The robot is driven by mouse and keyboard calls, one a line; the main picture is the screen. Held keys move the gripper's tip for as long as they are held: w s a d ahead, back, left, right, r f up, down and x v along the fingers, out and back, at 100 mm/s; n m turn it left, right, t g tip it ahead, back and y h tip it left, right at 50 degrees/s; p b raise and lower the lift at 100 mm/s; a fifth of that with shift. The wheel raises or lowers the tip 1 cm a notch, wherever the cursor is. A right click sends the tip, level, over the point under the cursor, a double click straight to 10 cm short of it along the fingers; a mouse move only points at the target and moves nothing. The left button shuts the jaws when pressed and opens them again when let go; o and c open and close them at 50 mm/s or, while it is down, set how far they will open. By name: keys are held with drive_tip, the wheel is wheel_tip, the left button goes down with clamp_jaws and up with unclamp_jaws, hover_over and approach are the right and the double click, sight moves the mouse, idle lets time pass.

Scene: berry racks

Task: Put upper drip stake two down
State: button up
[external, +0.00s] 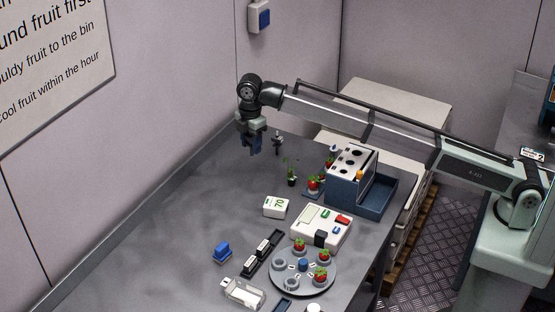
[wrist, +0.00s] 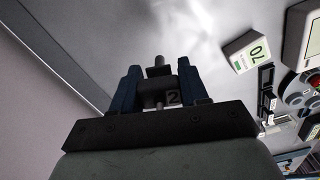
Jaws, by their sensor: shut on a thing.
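My gripper (external: 253,149) hangs pointing down at the far left part of the table, with its blue fingers above the surface. In the wrist view it is shut on a dark drip stake marked 2 (wrist: 153,94), whose grey post (wrist: 158,68) shows between the fingers. The held stake is hard to make out in the external view. A small dark stake-like piece (external: 278,142) shows just right of the gripper, apart from the fingers; I cannot read a number on it. The place where its foot rests is unclear.
A small potted plant (external: 291,172) and a blue-and-white rack (external: 352,163) stand to the right. A white block marked 70 (external: 275,207), a white device (external: 321,228) and a round berry tray (external: 325,284) are nearer. The table's left side is mostly clear.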

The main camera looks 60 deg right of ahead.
drive_tip(key=n, duration=0.3)
drive_tip(key=shift+s, duration=0.2)
drive_tip(key=shift+f, duration=5.05)
drive_tip(key=shift+f, duration=0.15)
drive_tip(key=o, duration=1)
wheel_tip(320, 180, up, 12)
drive_tip(key=shift+r, duration=0.2)
drive_tip(key=shift+o, duration=0.2)
